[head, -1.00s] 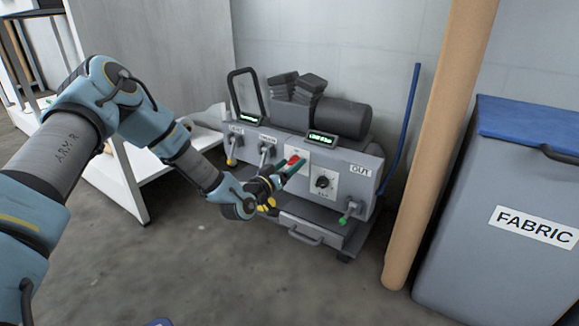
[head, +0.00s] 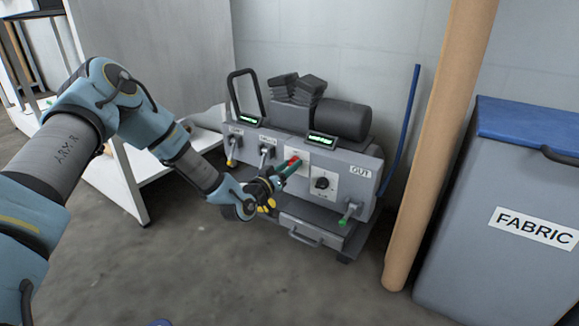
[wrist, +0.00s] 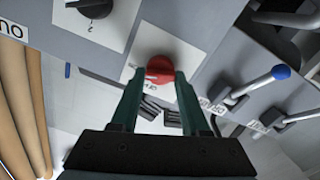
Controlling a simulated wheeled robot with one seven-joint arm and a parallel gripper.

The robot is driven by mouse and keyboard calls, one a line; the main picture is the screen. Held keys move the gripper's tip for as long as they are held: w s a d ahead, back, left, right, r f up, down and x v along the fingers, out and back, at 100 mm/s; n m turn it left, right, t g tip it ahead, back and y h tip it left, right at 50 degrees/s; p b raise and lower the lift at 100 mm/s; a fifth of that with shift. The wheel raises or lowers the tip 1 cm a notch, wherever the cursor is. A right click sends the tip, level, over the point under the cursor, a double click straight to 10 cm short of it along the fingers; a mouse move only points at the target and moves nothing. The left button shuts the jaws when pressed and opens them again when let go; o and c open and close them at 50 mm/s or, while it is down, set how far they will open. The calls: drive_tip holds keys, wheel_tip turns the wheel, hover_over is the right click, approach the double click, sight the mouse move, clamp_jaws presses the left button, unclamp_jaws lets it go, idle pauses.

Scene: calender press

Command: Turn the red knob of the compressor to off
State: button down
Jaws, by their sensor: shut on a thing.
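The compressor (head: 345,159) is a grey machine on the floor against the wall. Its red knob (head: 293,160) sits on a white plate on the front panel. In the wrist view the red knob (wrist: 160,71) is between the two green fingertips. My gripper (head: 288,168) reaches in from the left and is shut on the knob; it also shows in the wrist view (wrist: 159,82). The fingers hide part of the knob and its plate, and I cannot read the knob's setting.
A black dial (head: 322,183) is right of the knob. A green-tipped lever (head: 347,215) is near the OUT label. A drawer (head: 310,232) sits below. A brown roll (head: 440,140) and a FABRIC bin (head: 500,200) stand at right. The floor in front is clear.

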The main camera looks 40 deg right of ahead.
drive_tip(key=shift+n, duration=0.4)
drive_tip(key=shift+w+f+n+p, duration=0.1)
drive_tip(key=shift+n+p, duration=0.75)
drive_tip(key=shift+n, duration=2.4)
drive_tip(key=shift+f+n+p, duration=0.1)
drive_tip(key=shift+n+p, duration=0.7)
drive_tip(key=shift+n, duration=2.45)
drive_tip(key=shift+c, duration=1.9)
unclamp_jaws()
drive_tip(key=p+v, duration=0.4)
drive_tip(key=v, duration=0.7)
